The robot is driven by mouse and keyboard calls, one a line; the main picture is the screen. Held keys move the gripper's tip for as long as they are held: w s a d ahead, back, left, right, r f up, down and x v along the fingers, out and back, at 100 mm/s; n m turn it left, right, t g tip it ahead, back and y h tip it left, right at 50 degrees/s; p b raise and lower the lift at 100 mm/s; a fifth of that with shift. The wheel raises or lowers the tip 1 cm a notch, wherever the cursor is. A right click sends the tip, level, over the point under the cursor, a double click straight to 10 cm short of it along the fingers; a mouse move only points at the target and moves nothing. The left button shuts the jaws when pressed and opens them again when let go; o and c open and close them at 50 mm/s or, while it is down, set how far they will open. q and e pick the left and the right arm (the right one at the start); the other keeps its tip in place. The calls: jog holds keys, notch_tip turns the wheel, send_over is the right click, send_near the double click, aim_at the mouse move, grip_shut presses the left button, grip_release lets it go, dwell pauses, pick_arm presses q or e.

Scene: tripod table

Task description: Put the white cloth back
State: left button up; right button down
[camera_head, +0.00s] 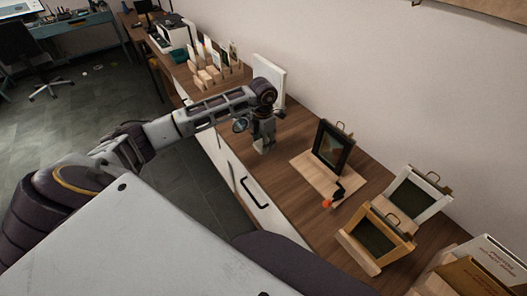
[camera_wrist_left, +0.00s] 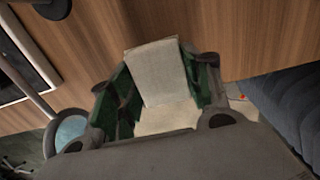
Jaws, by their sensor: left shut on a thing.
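My left gripper (camera_head: 264,134) is over the wooden counter, near its front edge, with its fingers pointing down. In the left wrist view its green-sided fingers (camera_wrist_left: 160,88) are shut on a pale, off-white piece that looks like the white cloth (camera_wrist_left: 157,70). The cloth sticks out past the fingertips, with the brown wood behind it. In the head view only a small pale bit shows below the gripper, and I cannot tell whether it touches the counter. My right gripper is not in view.
On the counter (camera_head: 292,140), a dark frame on a wooden base (camera_head: 333,147) stands to the right, with a white frame (camera_head: 414,193) and a wooden frame (camera_head: 374,237) beyond. A white panel (camera_head: 270,78) stands behind the gripper. A round, blue-faced thing (camera_head: 240,125) is close beside the gripper.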

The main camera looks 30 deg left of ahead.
aim_at(264, 157)
pick_arm(q)
jog(key=shift+f, duration=0.8)
jog(key=shift+f, duration=1.85)
jog(key=shift+f, duration=0.15)
jog(key=o, duration=0.9)
jog(key=shift+a+r, duration=0.1)
jog(key=shift+r, duration=6.05)
